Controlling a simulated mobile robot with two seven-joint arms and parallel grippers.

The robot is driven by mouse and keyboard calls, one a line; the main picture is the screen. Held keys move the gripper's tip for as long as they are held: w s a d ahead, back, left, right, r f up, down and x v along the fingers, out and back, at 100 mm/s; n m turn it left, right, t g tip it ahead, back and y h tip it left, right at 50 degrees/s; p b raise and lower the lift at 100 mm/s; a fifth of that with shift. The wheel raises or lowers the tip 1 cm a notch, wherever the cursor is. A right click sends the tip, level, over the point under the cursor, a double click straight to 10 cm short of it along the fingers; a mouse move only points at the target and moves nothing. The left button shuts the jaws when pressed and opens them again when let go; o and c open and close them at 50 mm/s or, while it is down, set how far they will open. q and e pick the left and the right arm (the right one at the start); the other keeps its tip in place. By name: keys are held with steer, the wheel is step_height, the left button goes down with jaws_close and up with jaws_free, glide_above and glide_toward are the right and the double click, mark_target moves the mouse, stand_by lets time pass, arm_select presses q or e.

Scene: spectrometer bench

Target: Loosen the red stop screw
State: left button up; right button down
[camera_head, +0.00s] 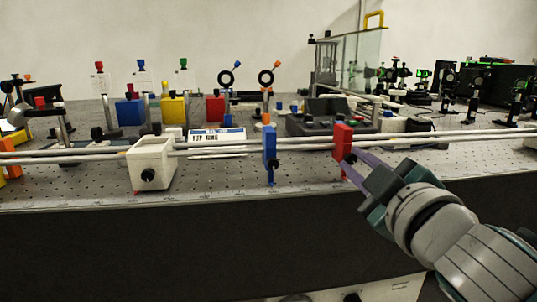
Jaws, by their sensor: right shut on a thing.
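The red stop (342,139) sits on the long double rail (220,150) right of centre. Its small dark screw (351,159) faces the front, partly hidden by the fingers. My right gripper (349,167) reaches in from the lower right, with its fingertips at the screw. It is shut on the screw, though the fingers' exact grip is hard to see. My left gripper is out of the picture.
A blue stop (270,147) and a white carriage (151,164) with a black knob stand on the same rail to the left. Colored blocks, optics mounts and a grey device (326,119) fill the bench behind. The front edge of the perforated bench (100,191) runs below the rail.

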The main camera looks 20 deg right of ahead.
steer(key=n, duration=0.4)
steer(key=shift+n+p, duration=0.3)
steer(key=shift+n, duration=0.1)
steer(key=n, duration=0.3)
steer(key=shift+n, duration=0.3)
steer(key=n, duration=0.4)
steer(key=shift+p, duration=0.4)
steer(key=shift+n, duration=1.2)
steer(key=c, duration=0.8)
jaws_free()
